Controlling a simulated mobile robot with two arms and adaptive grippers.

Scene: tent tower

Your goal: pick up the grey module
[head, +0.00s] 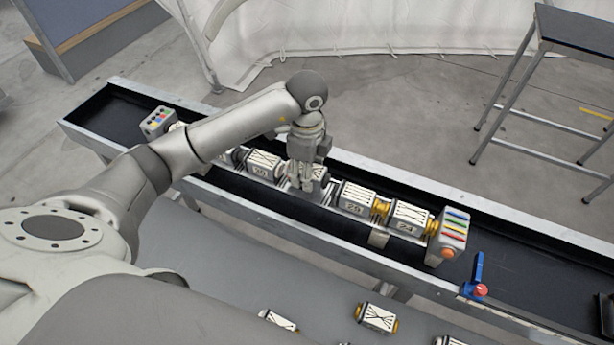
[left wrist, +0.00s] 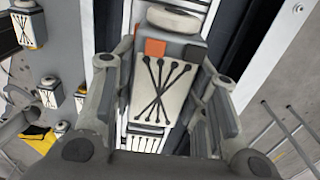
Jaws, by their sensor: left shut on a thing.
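My left gripper (head: 304,182) points down over the row of modules in the long black trough. It is shut on a grey module (head: 318,172), which it partly hides in the head view. In the left wrist view this module (left wrist: 163,95) lies between the two fingers. It has a white face with crossing black lines and dots, and an orange square near one end. The module sits in line with the row, between one marked 30 (head: 262,164) and one marked 28 (head: 357,197). I cannot tell whether it is clear of the rail. My right gripper is not in view.
In the trough (head: 540,270) stand a module marked 24 (head: 409,217), a striped end block (head: 453,232) and a buttoned end block (head: 157,122). A blue lever (head: 478,270) is on the near rim. Loose modules (head: 377,317) lie on the grey surface in front. A table (head: 575,28) stands behind.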

